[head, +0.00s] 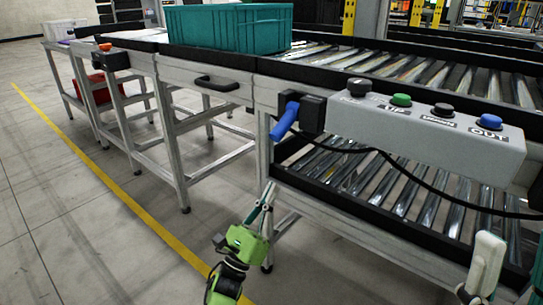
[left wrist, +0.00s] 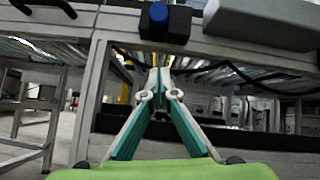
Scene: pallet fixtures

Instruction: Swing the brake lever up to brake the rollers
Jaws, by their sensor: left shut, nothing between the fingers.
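The brake lever (head: 285,120) is a blue handle on a black block at the corner of the roller table's frame. In the head view it hangs down and slants to the lower left. In the left wrist view the blue lever (left wrist: 158,14) shows end-on near the top edge. My left gripper (head: 269,188) is below the lever, apart from it, pointing up. Its fingertips (left wrist: 158,76) meet with nothing between them. Pale parts at the lower right seem to be my right gripper (head: 486,262), cut off by the frame; its jaws are unclear.
A grey control panel (head: 430,127) with several coloured buttons juts out right of the lever. A black cable (head: 400,166) loops below it, above the lower rollers (head: 375,190). A teal crate (head: 228,28) stands on the table. The floor at left is clear, with a yellow line (head: 108,176).

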